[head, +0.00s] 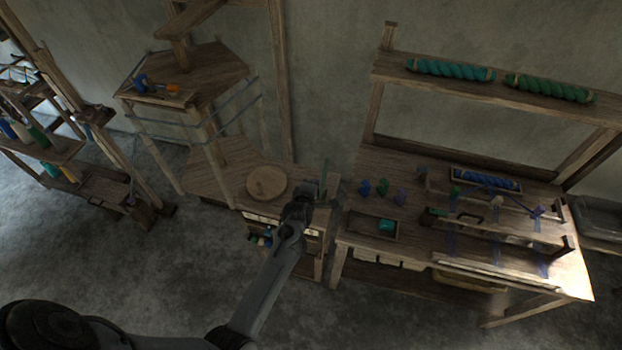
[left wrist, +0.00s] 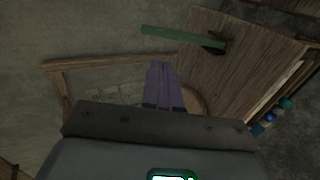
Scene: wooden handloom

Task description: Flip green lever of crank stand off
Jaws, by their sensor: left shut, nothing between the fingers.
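The green lever (head: 324,176) stands up beside the round wooden disc (head: 266,183) on the low wooden stand in the head view. In the left wrist view the green lever (left wrist: 178,36) is a long thin bar running to a dark mount on the wooden board (left wrist: 235,65). My left gripper (head: 306,190) is just beside the lever and partly hides its lower end. Its purple-grey fingers (left wrist: 162,82) are together and empty, apart from the lever in the left wrist view. The fingers hide part of the disc there. My right gripper is not in view.
A workbench (head: 400,170) with small coloured pieces and a blue spool stands at the right. A taller wooden frame (head: 215,75) rises behind the disc at the left. Shelves with bobbins (head: 35,145) are at far left. The floor in front is clear.

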